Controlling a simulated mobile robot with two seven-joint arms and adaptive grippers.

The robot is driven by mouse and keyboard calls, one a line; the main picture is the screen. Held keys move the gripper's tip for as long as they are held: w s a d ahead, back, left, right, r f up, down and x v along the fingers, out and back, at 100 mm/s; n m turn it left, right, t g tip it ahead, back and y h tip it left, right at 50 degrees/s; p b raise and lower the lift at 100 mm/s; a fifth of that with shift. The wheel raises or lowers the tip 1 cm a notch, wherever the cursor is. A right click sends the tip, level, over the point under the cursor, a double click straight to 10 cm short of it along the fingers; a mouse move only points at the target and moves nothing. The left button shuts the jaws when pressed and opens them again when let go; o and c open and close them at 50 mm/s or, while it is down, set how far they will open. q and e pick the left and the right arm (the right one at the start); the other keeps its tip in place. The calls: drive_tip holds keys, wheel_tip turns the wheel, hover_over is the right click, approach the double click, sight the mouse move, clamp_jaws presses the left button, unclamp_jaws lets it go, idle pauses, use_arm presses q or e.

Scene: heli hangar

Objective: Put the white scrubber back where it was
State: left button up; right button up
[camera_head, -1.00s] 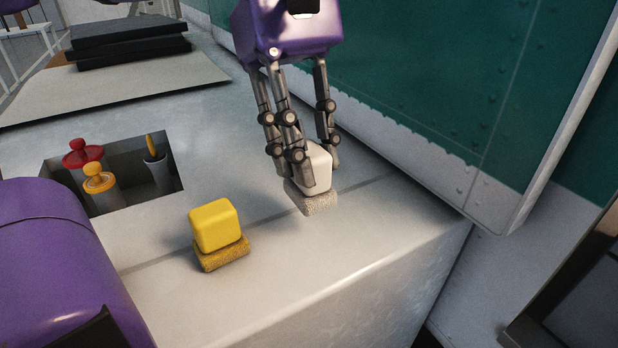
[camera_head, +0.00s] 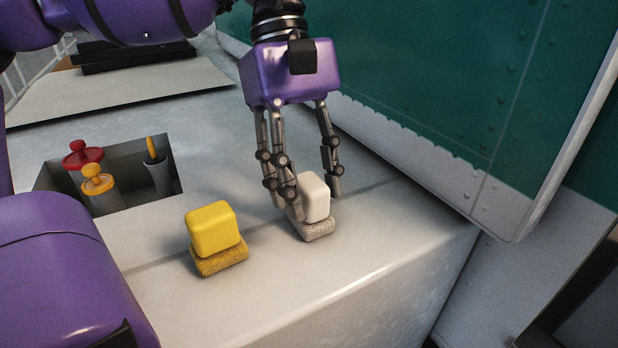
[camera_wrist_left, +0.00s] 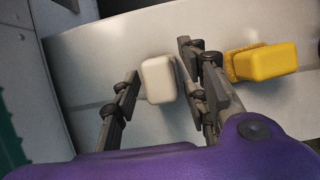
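The white scrubber (camera_head: 316,203), a white block on a grey rough pad, sits upright on the light worktop (camera_head: 270,300), right of the yellow scrubber (camera_head: 213,231). My left gripper (camera_head: 306,190) points down over it with its fingers spread on either side. In the left wrist view the white block (camera_wrist_left: 159,80) lies between the fingers (camera_wrist_left: 158,85), with a clear gap on the left; contact on the right cannot be told. The yellow scrubber (camera_wrist_left: 265,62) lies outside the fingers to the right. My right gripper is not in view.
A recessed well (camera_head: 128,160) at left holds a red-topped container (camera_head: 82,155), an orange-topped container (camera_head: 98,180) and a grey cup (camera_head: 157,170). A green and white wall panel (camera_head: 450,100) rises close behind on the right. The worktop's front is clear.

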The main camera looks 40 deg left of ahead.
use_arm(q)
drive_tip(key=shift+r, duration=0.25)
drive_tip(key=p+v, duration=0.1)
drive_tip(key=v, duration=1.1)
drive_tip(key=shift+p, duration=0.4)
drive_tip(key=shift+f, duration=0.15)
